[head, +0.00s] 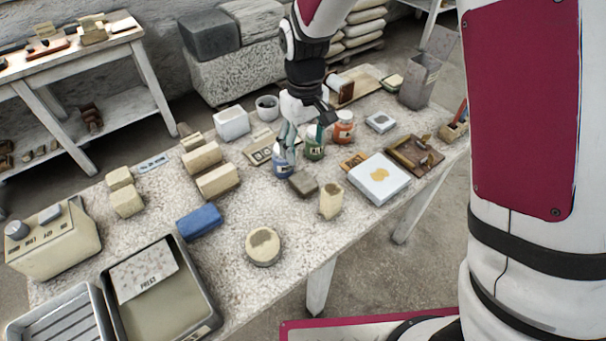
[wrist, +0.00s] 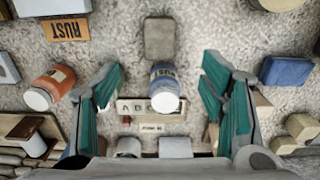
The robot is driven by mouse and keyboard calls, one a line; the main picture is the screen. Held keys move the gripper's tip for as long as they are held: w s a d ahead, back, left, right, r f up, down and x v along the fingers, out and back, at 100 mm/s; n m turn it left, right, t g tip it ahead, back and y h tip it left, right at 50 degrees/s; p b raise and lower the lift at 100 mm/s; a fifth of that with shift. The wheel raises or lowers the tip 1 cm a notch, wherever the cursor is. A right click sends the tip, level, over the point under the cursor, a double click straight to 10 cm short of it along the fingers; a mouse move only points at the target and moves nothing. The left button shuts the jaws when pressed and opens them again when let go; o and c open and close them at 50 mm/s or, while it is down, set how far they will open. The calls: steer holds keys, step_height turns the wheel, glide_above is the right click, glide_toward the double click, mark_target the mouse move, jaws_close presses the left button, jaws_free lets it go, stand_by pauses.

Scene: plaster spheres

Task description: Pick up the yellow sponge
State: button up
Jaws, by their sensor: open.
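No clearly yellow sponge shows. Several pale tan blocks lie on the table in the head view, one (head: 218,180) left of the jars and another (head: 127,201) farther left; I cannot tell whether any is the sponge. My gripper (head: 303,137) is open and empty, pointing down above the jars. In the wrist view its teal fingers (wrist: 160,72) stand apart, with a blue-labelled jar (wrist: 165,88) showing between them. That jar also shows in the head view (head: 283,163). A grey-brown block (wrist: 159,39) lies beyond the jar.
A green-labelled jar (head: 315,150) and an orange jar (head: 344,130) stand close by. A blue block (head: 199,222), a round tan piece (head: 263,247) and a white box (head: 366,183) lie nearer the front. A grey tray (head: 202,321) is at front left. Speckled tabletop around the round piece is bare.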

glide_above(303, 180)
steer(key=f, duration=0.8)
steer(key=shift+s+d+f, duration=0.1)
steer(key=shift+s+f, duration=0.2)
steer(key=shift+f, duration=0.05)
steer(key=f, duration=0.4)
steer(key=shift+w+f+p, duration=0.2)
steer(key=shift+f+p, duration=0.15)
steer(key=shift+f, duration=0.05)
steer(key=shift+c, duration=0.2)
steer(key=c, duration=0.9)
step_height(303, 180, up, 10)
